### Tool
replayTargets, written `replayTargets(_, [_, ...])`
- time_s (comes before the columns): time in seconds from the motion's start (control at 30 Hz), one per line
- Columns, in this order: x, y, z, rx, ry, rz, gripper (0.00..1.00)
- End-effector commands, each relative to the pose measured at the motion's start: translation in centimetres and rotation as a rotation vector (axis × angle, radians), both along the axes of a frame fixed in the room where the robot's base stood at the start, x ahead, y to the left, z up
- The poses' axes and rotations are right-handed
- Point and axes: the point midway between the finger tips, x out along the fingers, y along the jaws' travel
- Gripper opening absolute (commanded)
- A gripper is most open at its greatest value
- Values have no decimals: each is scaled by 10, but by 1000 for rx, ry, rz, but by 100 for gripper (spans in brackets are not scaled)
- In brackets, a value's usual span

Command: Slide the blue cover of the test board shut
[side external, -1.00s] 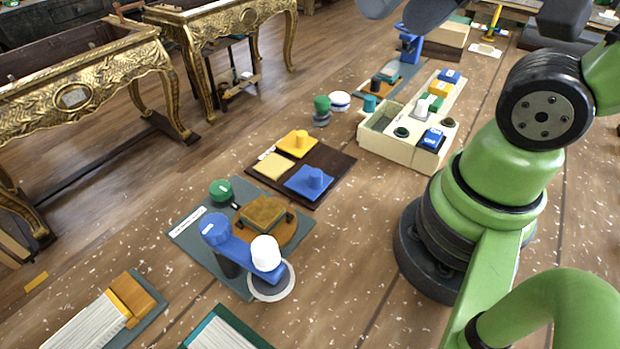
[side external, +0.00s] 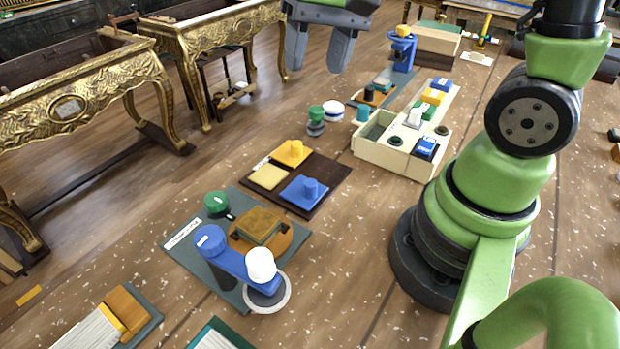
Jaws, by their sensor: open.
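The dark brown board (side external: 328,178) lies flat on the floor in the middle of the view. A blue cover (side external: 296,194) with an upright round blue knob (side external: 310,187) sits at its lower right part. A yellow cover (side external: 288,158) with a yellow knob is at its upper part, and a pale yellow square (side external: 268,177) is at its left. Whether the blue cover is fully shut cannot be told. My gripper (side external: 316,68) is at the top of the view, well above the floor, with its two grey fingers apart and nothing between them. It is apart from the board.
A cream box (side external: 385,158) with buttons stands right of the board. A green-and-grey cylinder (side external: 316,121) and a white disc (side external: 333,110) stand behind it. A grey board (side external: 187,254) with a blue arm and white knob lies in front. Gilt tables (side external: 90,85) stand at left.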

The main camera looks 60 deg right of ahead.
Motion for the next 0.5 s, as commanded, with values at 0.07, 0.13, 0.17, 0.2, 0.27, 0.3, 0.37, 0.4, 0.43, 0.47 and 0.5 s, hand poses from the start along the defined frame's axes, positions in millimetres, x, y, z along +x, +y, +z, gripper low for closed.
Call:
replayTargets(0.07, [14,-6,-26,18,106,-34,50])
replayTargets(0.13, [22,-10,-49,32,188,-64,50])
replayTargets(0.17, [25,-12,-58,38,220,-73,50])
replayTargets(0.2, [29,-14,-71,46,260,-87,50])
replayTargets(0.27, [31,-17,-88,56,315,-108,50])
replayTargets(0.3, [33,-18,-98,62,347,-118,50])
replayTargets(0.37, [34,-20,-111,68,384,-132,50])
replayTargets(0.4, [34,-21,-117,72,403,-138,50])
replayTargets(0.43, [34,-21,-121,74,415,-142,50])
replayTargets(0.47, [34,-22,-124,76,423,-145,50])
replayTargets(0.5, [33,-22,-128,78,433,-149,50])
